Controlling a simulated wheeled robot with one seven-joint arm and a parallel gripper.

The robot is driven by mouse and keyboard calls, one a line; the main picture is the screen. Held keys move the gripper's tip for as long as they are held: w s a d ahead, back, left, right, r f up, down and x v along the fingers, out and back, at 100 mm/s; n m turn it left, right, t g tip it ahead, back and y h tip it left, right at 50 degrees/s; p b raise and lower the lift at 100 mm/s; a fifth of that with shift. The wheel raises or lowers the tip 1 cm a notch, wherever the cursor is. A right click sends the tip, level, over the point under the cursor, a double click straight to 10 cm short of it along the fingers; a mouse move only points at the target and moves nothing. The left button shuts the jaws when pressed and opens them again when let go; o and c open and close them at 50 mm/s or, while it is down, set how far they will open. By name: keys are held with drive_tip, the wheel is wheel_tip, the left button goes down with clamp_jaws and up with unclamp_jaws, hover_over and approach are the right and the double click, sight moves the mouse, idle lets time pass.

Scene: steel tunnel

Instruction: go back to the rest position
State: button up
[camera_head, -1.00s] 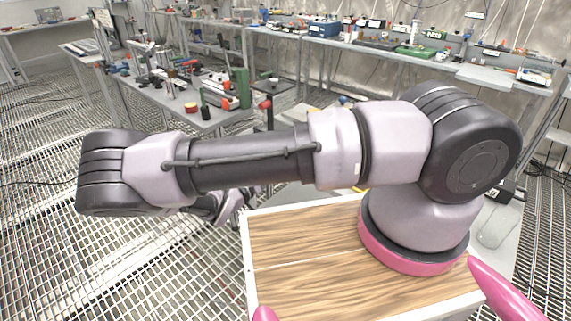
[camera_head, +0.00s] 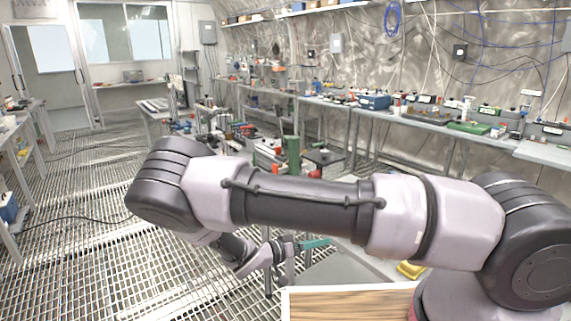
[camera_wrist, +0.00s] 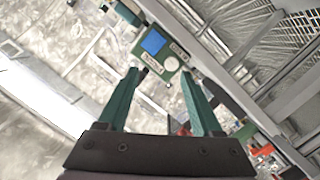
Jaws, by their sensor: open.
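My gripper (camera_wrist: 168,80) shows in the wrist view with its two green fingers spread apart and nothing between them. In the head view my gripper (camera_head: 318,243) is small, below the middle of my arm, with its green fingers pointing right. The arm stretches across the lower part of the head view, bent at the elbow on the left. Part of the gripper's wrist is hidden behind the arm. Beyond the fingers in the wrist view is a green device with a blue screen (camera_wrist: 153,42), apart from them.
A long workbench (camera_head: 430,123) with tools and a blue box (camera_head: 375,101) runs along the back wall. The grated floor (camera_head: 70,245) at left is open. A yellow object (camera_head: 410,270) lies near my base.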

drive_tip(key=s+d+r+m+g+y, duration=0.1)
drive_tip(key=d+r+g+y, duration=0.2)
drive_tip(key=r, duration=0.6)
drive_tip(key=s+d+r+g+y, duration=0.1)
drive_tip(key=r+g+y, duration=0.1)
drive_tip(key=r+y, duration=0.5)
drive_tip(key=s+d+r+m+g+y, duration=0.1)
drive_tip(key=d+r+g+y, duration=0.15)
drive_tip(key=r, duration=0.85)
drive_tip(key=s+d+r+n+t+y, duration=0.1)
drive_tip(key=s+d+r+t, duration=0.1)
drive_tip(key=s+r, duration=0.2)
drive_tip(key=s+d+r+n+t+y, duration=0.1)
drive_tip(key=s+d+r+t, duration=0.2)
drive_tip(key=r, duration=0.6)
drive_tip(key=s+d+r+n+t+y, duration=0.1)
drive_tip(key=s+d+r+t+y, duration=0.1)
drive_tip(key=r, duration=0.5)
drive_tip(key=s+d, duration=0.1)
drive_tip(key=s, duration=0.1)
drive_tip(key=shift+s, duration=0.3)
